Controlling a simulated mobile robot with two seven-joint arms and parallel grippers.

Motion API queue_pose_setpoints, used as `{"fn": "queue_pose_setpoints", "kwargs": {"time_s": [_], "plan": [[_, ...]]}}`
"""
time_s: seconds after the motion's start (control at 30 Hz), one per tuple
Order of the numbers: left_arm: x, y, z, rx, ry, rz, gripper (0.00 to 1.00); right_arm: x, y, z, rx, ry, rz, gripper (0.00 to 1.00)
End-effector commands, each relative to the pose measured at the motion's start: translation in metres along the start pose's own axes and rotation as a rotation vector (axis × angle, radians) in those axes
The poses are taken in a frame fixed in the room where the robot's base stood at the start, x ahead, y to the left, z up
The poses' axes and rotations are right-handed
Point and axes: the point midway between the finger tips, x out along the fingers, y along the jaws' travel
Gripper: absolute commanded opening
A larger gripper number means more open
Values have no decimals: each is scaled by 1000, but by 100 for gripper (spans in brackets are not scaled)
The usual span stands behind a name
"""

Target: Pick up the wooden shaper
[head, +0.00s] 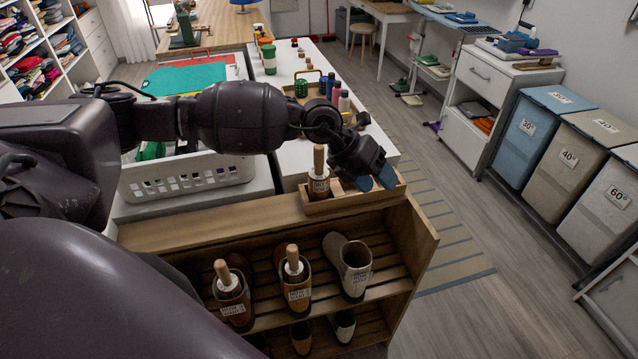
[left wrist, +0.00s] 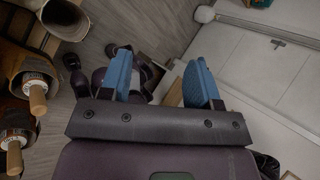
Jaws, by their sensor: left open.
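One wooden shaper (head: 319,183), with a pale wooden handle and a white label, stands upright in a shallow wooden tray (head: 345,199) on top of the shelf. Two similar shapers (head: 229,289) (head: 294,269) sit in brown boots on the upper shelf level. Two handled shapers (left wrist: 38,98) (left wrist: 14,157) also show in boots at the left of the left wrist view. My left gripper (head: 374,181) is open and empty, just right of the tray shaper and over the tray's right end. Its blue fingers (left wrist: 161,75) are spread with no shaper between them. My right gripper is not in view.
A boot without a handle (head: 352,270) stands right of the two boots; shoes (head: 301,337) are below. A white basket (head: 188,180) and white table (head: 290,160) with bottles (head: 343,100) lie behind the shelf. Open floor (head: 470,210) is to the right, before the bins (head: 538,130).

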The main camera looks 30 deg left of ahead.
Motion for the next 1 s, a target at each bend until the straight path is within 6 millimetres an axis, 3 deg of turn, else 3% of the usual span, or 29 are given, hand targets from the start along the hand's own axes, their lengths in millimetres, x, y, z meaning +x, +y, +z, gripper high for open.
{"fn": "queue_pose_setpoints", "kwargs": {"time_s": [0.1,0.2,0.3,0.4,0.5,0.8,1.0], "plan": [[-44,50,32,40,0,299,57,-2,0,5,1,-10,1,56],[-80,81,50,37,-11,490,57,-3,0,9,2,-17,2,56],[-108,99,61,26,-23,619,57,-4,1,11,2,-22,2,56],[-123,110,67,16,-31,687,57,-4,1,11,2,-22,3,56],[-121,118,69,13,-32,709,57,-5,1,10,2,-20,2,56],[-91,144,70,12,-32,707,57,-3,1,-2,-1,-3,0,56],[-83,151,70,14,-32,706,57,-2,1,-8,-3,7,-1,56]]}}
